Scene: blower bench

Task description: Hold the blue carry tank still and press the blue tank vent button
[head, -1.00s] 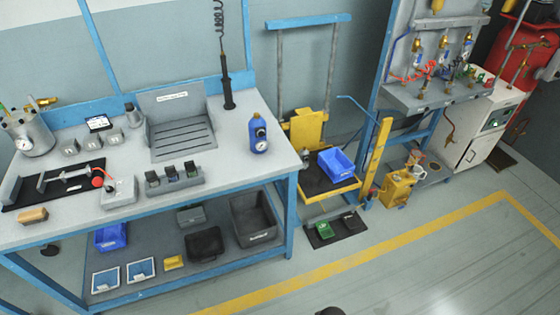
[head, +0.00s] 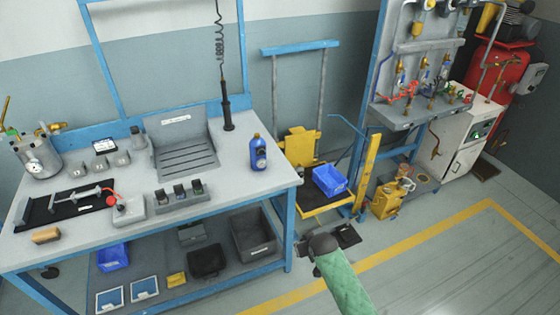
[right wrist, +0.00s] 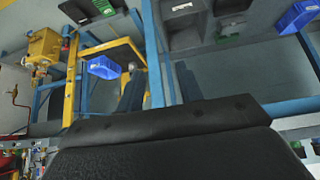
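The blue carry tank (head: 258,153) stands upright near the right end of the bench top, with a small round gauge on its front. Its vent button is too small to make out. My right gripper (right wrist: 160,75) is open and empty; its two dark fingers stand apart in the right wrist view. In the head view my right arm, with a green sleeve, reaches in from the bottom, its dark end low in front of the bench's right end, well apart from the tank. My left gripper is not in view.
The grey bench (head: 225,185) has a blue frame and a lower shelf with bins. A grey button block (head: 180,196) and a sloped grey stand (head: 180,145) are left of the tank. A yellow trolley (head: 310,200) with a blue bin (head: 330,181) stands right of the bench.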

